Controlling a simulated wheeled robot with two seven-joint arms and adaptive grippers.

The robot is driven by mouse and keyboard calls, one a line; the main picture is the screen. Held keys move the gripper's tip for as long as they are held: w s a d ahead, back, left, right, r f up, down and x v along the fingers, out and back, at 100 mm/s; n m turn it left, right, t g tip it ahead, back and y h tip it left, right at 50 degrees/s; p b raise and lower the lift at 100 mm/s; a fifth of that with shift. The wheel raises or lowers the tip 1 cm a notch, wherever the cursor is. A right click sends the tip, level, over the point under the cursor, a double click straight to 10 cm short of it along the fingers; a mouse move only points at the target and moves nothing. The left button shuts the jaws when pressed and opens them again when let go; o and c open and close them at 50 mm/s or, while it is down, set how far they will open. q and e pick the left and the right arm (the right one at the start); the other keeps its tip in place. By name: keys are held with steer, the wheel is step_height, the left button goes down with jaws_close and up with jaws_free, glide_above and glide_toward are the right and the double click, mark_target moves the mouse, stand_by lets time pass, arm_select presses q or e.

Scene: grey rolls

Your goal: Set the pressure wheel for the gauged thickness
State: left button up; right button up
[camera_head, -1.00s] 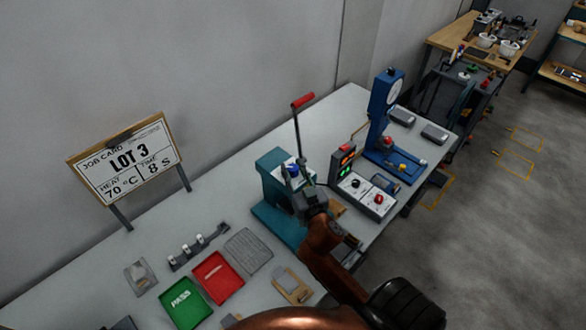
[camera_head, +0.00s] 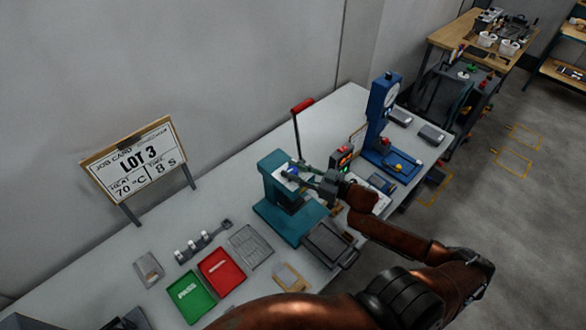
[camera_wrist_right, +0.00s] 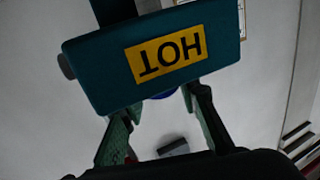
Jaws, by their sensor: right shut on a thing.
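The teal press (camera_head: 283,217) stands on the bench, with a red-tipped lever rising behind it. Its head shows close up in the right wrist view with a yellow HOT label (camera_wrist_right: 165,53), upside down. A blue wheel (camera_head: 291,172) is on top of the press head; a sliver of the blue wheel (camera_wrist_right: 163,94) shows below the label's plate. My right gripper (camera_head: 304,176) reaches the wheel from the right. Its fingers (camera_wrist_right: 161,103) stand either side of the wheel, shut on it; the press head hides part of the contact. My left gripper is not in view.
A job card (camera_head: 138,167) reads LOT 3, 70 °C, 8 s. A green PASS tray (camera_head: 189,296), a red tray (camera_head: 222,272) and a grey rack (camera_head: 250,246) lie left of the press. A blue dial gauge stand (camera_head: 381,115) is at the right, past a lit control box (camera_head: 342,157).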

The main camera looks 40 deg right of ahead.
steer(key=n+g+y+b, duration=0.1)
steer(key=n+g+y, duration=0.1)
steer(key=y, duration=0.1)
steer(key=shift+w+d+f+n+y+b, duration=0.1)
steer(key=shift+f+n+y+b, duration=0.05)
steer(key=shift+n+y+b, duration=0.2)
steer(key=shift+n+g+y+b, duration=1.35)
steer(key=shift+g+y+b, duration=0.15)
steer(key=shift+y+b, duration=0.05)
steer(key=o, duration=1.2)
steer(key=shift+c, duration=0.2)
steer(key=v, duration=1.2)
